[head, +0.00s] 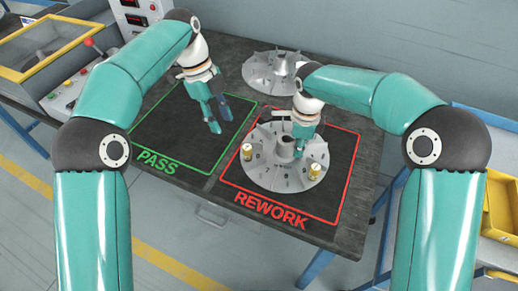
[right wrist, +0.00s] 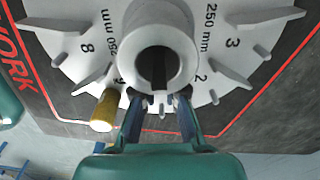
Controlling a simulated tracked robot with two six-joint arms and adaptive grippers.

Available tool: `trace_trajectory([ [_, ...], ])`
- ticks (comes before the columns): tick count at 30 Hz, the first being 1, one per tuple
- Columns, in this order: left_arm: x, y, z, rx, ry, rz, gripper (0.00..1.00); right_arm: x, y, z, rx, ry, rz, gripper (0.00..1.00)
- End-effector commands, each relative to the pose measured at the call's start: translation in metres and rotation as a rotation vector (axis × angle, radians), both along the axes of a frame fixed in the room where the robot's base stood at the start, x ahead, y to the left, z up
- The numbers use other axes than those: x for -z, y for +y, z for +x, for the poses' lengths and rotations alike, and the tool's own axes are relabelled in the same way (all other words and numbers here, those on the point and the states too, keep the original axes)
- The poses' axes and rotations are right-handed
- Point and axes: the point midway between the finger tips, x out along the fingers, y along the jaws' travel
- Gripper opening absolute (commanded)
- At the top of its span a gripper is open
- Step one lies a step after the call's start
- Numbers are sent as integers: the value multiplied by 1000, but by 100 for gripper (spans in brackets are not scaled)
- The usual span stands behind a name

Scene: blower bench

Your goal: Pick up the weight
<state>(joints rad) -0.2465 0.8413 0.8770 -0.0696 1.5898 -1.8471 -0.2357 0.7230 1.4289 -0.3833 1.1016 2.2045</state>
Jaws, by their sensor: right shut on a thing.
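A grey finned impeller (head: 270,172) lies in the red REWORK square, and its disc fills the right wrist view (right wrist: 70,30). A brass weight (head: 247,150) stands near its left rim. Another brass weight (head: 315,170) stands near its right rim and shows in the right wrist view (right wrist: 104,111). My right gripper (head: 298,150) is low beside the central hub (right wrist: 160,55). Its fingers (right wrist: 161,102) are shut on what looks like a thin grey fin, apart from the brass weight. My left gripper (head: 221,123) is open and empty above the PASS square.
The green PASS square (head: 165,167) is clear on the dark bench. A second impeller (head: 270,72) lies at the back. A control box with a lever (head: 80,80) and a yellow-framed case (head: 45,45) stand at the left. A yellow bin (head: 502,205) is at the right.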

Motion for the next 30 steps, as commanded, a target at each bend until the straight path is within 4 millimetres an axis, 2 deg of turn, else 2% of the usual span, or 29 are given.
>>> trace_trajectory([
  [1, -2, -6, -3, 56, -35, 55, 39, 5, 1, -4, -3, 16, -3, 0],
  [6, -16, -30, -15, 227, -146, 215, 39, 6, 1, -4, -4, 18, -2, 0],
  [11, -25, -55, -26, 281, -176, 221, 39, 6, 1, -5, -3, 19, -3, 0],
  [21, 25, -59, -28, 286, -176, 219, 39, 6, 1, -5, -3, 21, -4, 0],
  [30, 48, -60, -27, 285, -176, 218, 39, 6, 1, -5, -4, 21, -4, 0],
])
